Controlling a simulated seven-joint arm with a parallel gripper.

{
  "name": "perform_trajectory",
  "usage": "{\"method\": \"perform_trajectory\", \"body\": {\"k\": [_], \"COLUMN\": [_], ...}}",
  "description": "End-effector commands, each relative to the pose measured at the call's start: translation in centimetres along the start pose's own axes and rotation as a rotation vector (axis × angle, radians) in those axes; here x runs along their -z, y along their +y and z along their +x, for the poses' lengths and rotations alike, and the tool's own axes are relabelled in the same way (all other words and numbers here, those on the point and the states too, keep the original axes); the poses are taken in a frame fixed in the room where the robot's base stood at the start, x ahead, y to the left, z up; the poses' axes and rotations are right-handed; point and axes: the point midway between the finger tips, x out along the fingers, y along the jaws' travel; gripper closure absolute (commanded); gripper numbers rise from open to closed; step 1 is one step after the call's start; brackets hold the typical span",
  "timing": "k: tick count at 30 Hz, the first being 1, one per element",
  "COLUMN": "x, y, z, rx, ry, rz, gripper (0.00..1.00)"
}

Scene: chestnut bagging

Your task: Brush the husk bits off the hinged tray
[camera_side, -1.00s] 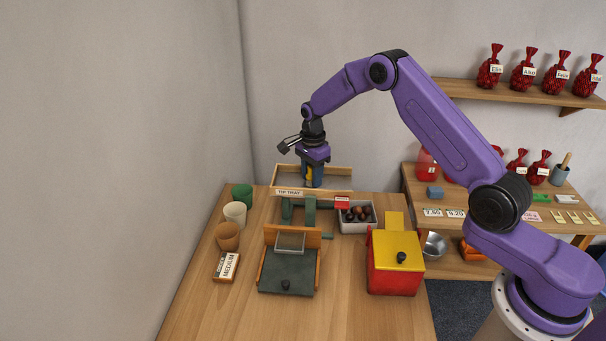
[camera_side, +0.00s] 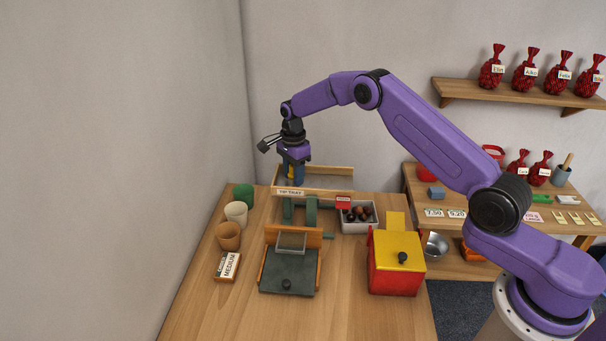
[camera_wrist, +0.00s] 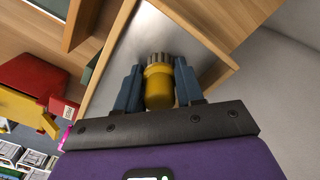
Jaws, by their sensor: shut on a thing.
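The hinged tray, labelled TIP TRAY (camera_side: 334,192), stands at the back of the table on green supports, with wooden walls and a grey metal floor. My gripper (camera_side: 294,181) is over its left part, fingers pointing down, shut on a yellow-handled brush (camera_side: 291,172). In the wrist view the brush (camera_wrist: 158,86) sits between the two blue fingers (camera_wrist: 157,88), and its grey bristles reach to the metal floor (camera_wrist: 160,30) of the tray. I cannot tell whether the bristles touch it. No husk bits can be made out; the near wall and my gripper hide part of the floor.
A grey bin of chestnuts (camera_side: 352,226) stands right of the tray. In front are a green sloped board (camera_side: 288,275) and a red box with yellow lid (camera_side: 397,262). Several cups (camera_side: 236,212) line the left edge. The front of the table is clear.

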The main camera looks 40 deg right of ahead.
Motion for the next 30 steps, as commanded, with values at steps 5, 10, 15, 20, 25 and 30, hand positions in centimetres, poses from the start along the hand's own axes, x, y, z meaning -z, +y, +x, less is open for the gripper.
{"method": "perform_trajectory", "body": {"k": [5, 10, 15, 20, 25, 30], "x": [-0.6, -0.6, -0.6, -0.6, -0.6, -0.6], "y": [-0.6, -0.5, -0.5, -0.5, -0.5, -0.4], "z": [-1.0, -3.1, -4.6, -6.0, -7.5, -8.1], "rx": [0.003, 0.001, 0.001, 0.001, 0.002, 0.000], "ry": [0.000, 0.000, 0.000, 0.000, 0.000, 0.000], "rz": [-0.001, -0.001, -0.001, -0.001, 0.000, 0.000], "gripper": [0.93, 0.93, 0.93, 0.93, 0.93, 0.93]}}
